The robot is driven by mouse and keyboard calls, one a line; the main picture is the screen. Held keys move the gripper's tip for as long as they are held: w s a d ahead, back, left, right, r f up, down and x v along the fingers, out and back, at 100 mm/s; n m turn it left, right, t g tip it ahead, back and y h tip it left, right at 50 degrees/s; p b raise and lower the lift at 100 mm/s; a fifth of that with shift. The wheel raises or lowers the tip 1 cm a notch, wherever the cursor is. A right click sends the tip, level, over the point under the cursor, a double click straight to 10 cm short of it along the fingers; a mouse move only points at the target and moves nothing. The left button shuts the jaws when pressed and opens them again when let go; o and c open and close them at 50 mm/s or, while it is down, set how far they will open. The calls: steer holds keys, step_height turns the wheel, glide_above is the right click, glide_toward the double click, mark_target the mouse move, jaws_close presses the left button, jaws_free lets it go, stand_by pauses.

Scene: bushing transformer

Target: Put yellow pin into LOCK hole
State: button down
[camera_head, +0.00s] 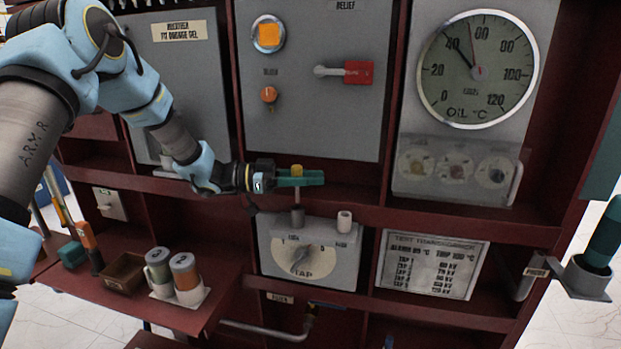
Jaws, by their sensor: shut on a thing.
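My gripper (300,178) reaches in from the left and is shut on the yellow pin (297,170). The pin's yellow head shows above the green fingers, and its grey shaft points down below them. The shaft is upright over the left one of two short posts on top of the grey TAP box (309,252). The shaft's lower end meets or overlaps the left post (298,214); I cannot tell whether it is inside. The right post (344,221) is lighter and looks empty. The labels by the posts are too small to read surely.
A red-handled lever (357,72) and an orange knob (268,94) are on the panel above. A dial gauge (478,69) is at upper right. Two cups (186,272) and a brown box (124,272) stand on the lower left shelf. A green-topped cylinder (603,238) is at far right.

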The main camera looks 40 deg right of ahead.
steer(key=shift+f+b, duration=1.85)
steer(key=shift+f, duration=1)
steer(key=c, duration=0.6)
jaws_free()
steer(key=shift+b+v, duration=1.7)
steer(key=shift+v, duration=3.7)
